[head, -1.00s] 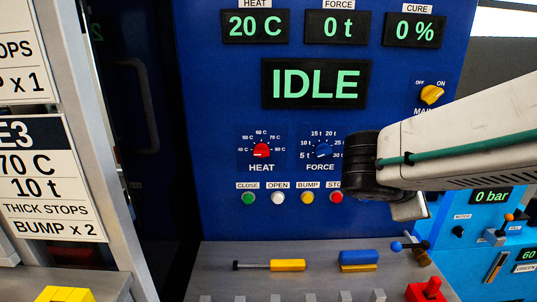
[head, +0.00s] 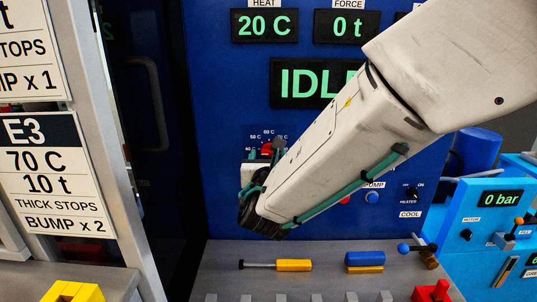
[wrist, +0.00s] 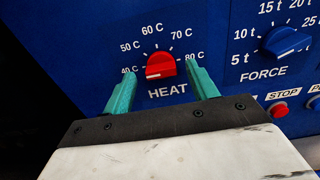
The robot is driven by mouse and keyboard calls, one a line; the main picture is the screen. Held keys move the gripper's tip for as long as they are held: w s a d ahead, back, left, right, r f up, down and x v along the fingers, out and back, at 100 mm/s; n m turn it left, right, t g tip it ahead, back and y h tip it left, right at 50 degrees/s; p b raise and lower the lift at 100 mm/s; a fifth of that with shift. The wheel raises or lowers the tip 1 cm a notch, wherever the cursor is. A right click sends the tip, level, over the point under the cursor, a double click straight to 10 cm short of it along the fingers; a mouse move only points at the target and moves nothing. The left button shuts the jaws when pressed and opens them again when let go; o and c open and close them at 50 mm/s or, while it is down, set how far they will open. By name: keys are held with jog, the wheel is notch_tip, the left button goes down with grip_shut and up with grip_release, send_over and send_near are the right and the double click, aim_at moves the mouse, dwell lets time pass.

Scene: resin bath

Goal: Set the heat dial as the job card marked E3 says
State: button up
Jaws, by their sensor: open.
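The job card E3 (head: 52,172) at left in the head view reads 70 C, 10 t, thick stops, bump x 2. The red heat dial (wrist: 160,65) is on the blue panel, with a scale from 40 C to 80 C around it. A white line runs nearly level along its lower edge; which mark it points to is unclear. The dial also shows partly in the head view (head: 267,149). My gripper (wrist: 161,72) is open, its teal fingers on either side of the dial; contact cannot be told. The heat display (head: 265,26) reads 20 C.
The blue force dial (wrist: 287,41) is close on the right, with the red stop button (wrist: 280,109) below it. My arm covers part of the panel in the head view. A grey bench (head: 330,280) below holds a yellow-handled tool (head: 293,265) and a blue-and-yellow block (head: 364,258).

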jog(key=shift+w+d, duration=0.1)
jog(key=shift+w, duration=0.95)
jog(key=c, duration=1)
